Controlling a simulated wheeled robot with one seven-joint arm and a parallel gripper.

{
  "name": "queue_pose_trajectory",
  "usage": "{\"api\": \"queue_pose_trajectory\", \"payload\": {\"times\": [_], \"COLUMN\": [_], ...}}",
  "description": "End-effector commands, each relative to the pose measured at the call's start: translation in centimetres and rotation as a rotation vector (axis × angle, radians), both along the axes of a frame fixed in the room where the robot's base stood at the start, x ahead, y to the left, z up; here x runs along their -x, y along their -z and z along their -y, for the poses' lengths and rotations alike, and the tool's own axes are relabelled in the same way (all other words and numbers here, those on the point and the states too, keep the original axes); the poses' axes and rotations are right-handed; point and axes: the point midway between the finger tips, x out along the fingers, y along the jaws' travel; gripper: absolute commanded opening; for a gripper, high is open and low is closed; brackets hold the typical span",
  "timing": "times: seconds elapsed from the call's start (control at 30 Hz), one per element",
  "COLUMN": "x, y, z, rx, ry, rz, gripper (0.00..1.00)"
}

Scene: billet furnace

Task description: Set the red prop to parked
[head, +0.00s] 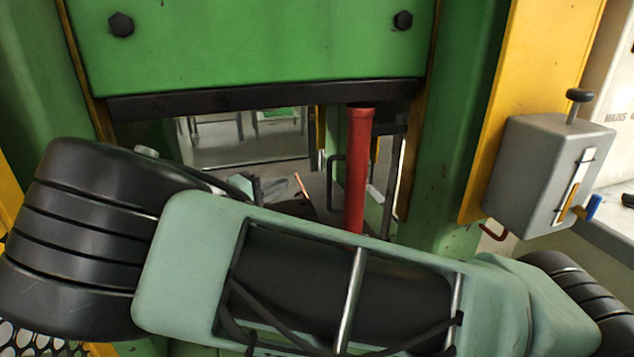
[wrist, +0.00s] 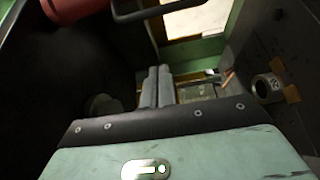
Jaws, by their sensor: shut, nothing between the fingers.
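The red prop (head: 355,170) stands upright under the black lower edge (head: 270,97) of the green door in the head view. Its collared top meets or nearly meets that edge. Its lower end is hidden behind my arm. A red cylinder, likely the prop (wrist: 85,7), also shows at the top left of the wrist view, cut off by the frame. My gripper (wrist: 158,82) is shut and empty in the wrist view, apart from the red cylinder. In the head view my arm mostly covers the gripper.
A dark bent handle (head: 335,180) is beside the prop, and a similar one (wrist: 150,9) shows in the wrist view. Green posts flank the opening. A grey lever box (head: 550,170) with a blue-ended lever is on the right. A small marked cylinder (wrist: 268,88) lies right of my fingers.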

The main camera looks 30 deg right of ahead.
Motion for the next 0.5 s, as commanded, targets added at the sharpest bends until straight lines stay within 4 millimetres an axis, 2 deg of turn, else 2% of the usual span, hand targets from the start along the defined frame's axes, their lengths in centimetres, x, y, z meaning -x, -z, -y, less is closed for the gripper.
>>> {"api": "queue_pose_trajectory", "payload": {"times": [0.27,0.5], "x": [-0.2,-1.2], "y": [0.0,0.0], "z": [0.9,5.1], "rx": [-0.001,0.0], "ry": [0.002,0.006], "rz": [-0.001,-0.003], "gripper": [0.0,0.0]}}
